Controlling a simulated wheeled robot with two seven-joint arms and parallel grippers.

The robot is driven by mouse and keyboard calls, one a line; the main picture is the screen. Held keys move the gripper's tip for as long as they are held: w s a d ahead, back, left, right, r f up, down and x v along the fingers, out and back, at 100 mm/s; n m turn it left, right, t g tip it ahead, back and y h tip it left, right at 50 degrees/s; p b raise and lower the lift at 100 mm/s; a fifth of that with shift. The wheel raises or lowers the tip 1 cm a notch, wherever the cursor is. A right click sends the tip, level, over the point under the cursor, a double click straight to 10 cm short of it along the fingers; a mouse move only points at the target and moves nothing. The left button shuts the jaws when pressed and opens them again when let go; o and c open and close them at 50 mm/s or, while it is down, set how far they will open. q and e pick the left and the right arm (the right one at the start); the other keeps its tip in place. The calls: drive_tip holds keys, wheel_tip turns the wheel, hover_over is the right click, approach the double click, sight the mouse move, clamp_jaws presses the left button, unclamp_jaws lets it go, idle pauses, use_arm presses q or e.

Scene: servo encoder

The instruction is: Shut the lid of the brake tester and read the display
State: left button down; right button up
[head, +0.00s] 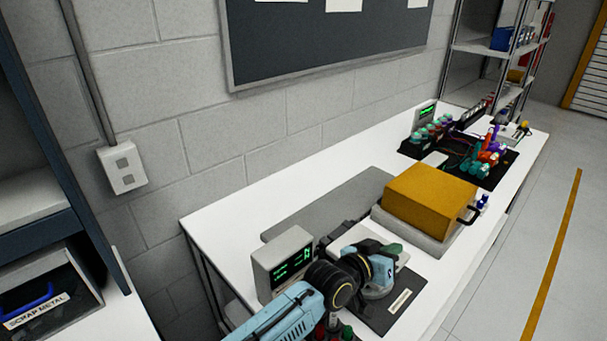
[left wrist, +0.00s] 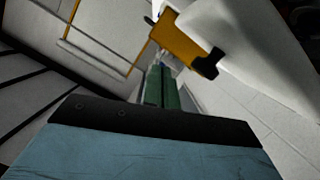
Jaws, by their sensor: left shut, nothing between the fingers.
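The brake tester appears to be the grey base (head: 411,231) with a yellow-orange lid (head: 432,190) and a dark handle at its right side. The lid lies level over the base and looks down. In the left wrist view the yellow lid (left wrist: 189,49) and its black handle (left wrist: 207,65) are tilted. A grey display unit (head: 283,262) with small green readings stands left of my left arm; the readings are too small to read. My left gripper (head: 392,249) is shut and empty, left of and in front of the tester. Its green fingers (left wrist: 160,88) show close together. My right gripper is not in view.
A grey mat (head: 330,206) lies bare behind the display unit. A dark board (head: 398,309) lies by my left arm, with bottles at the front edge. Coloured parts and another green screen (head: 426,113) stand at the bench's far end. A wall rises behind the bench.

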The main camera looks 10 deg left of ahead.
use_arm(q)
drive_tip(key=s+a+r+p, duration=0.4)
drive_tip(key=s+a+r, duration=0.2)
drive_tip(key=s, duration=0.1)
drive_tip(key=shift+s+r, duration=0.2)
drive_tip(key=shift+s, duration=0.2)
idle(0.4)
drive_tip(key=shift+d, duration=0.1)
idle(0.5)
